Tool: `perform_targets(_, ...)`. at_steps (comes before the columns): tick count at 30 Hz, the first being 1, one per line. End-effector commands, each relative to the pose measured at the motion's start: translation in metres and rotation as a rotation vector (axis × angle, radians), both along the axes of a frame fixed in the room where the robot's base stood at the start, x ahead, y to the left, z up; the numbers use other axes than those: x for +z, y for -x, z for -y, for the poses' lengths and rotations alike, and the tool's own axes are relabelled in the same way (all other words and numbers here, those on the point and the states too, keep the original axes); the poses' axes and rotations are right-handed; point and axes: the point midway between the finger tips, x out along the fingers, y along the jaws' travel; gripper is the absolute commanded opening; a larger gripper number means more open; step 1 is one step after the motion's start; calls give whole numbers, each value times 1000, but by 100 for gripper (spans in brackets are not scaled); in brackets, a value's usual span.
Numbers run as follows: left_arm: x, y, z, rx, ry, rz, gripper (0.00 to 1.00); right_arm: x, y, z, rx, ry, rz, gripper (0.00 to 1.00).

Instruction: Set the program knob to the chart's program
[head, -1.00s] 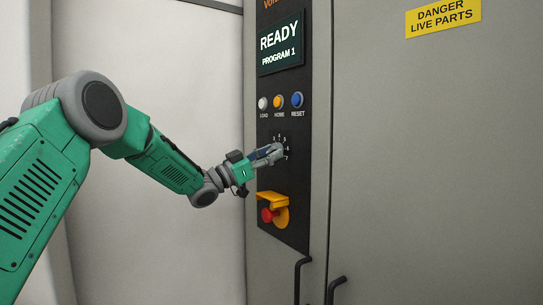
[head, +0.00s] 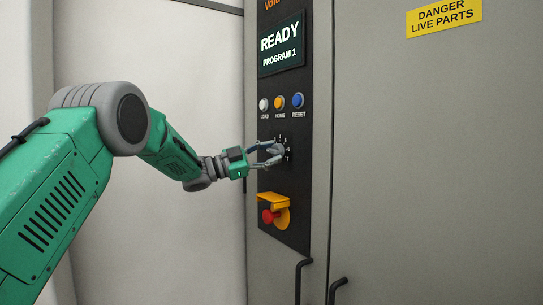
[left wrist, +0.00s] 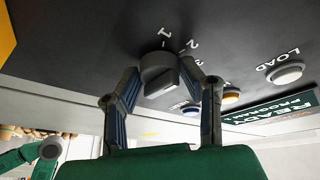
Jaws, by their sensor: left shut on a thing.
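My left gripper (head: 274,152) is at the program knob (head: 279,149) on the black panel, with its two fingers apart around it. In the left wrist view, the grey knob (left wrist: 158,66) with a raised grip bar sits between the fingertips of the left gripper (left wrist: 160,74), which is shut on it. White numbers 1 and 2 show beside the knob; others are partly hidden by a finger. The display (head: 281,45) reads READY, PROGRAM 1. No chart shows. My right gripper is not in view.
White LOAD (head: 264,104), orange HOME (head: 280,102) and blue RESET (head: 298,101) buttons sit above the knob. A red button (head: 268,216) under a yellow guard (head: 276,202) is below it. Black door handles (head: 301,279) stick out lower down. The cabinet door at right is flat.

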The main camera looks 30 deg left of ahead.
Motion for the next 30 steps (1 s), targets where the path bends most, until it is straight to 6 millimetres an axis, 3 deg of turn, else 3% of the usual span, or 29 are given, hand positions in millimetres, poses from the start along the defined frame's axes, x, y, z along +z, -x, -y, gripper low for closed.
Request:
perform_targets(14,2,0,-1,3,-12,10,6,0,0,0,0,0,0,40)
perform_targets(15,2,0,-1,3,-12,10,45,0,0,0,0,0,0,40)
perform_targets(16,2,0,-1,3,-12,10,55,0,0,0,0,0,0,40)
perform_targets(30,-2,9,-9,3,-12,5,55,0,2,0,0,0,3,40)
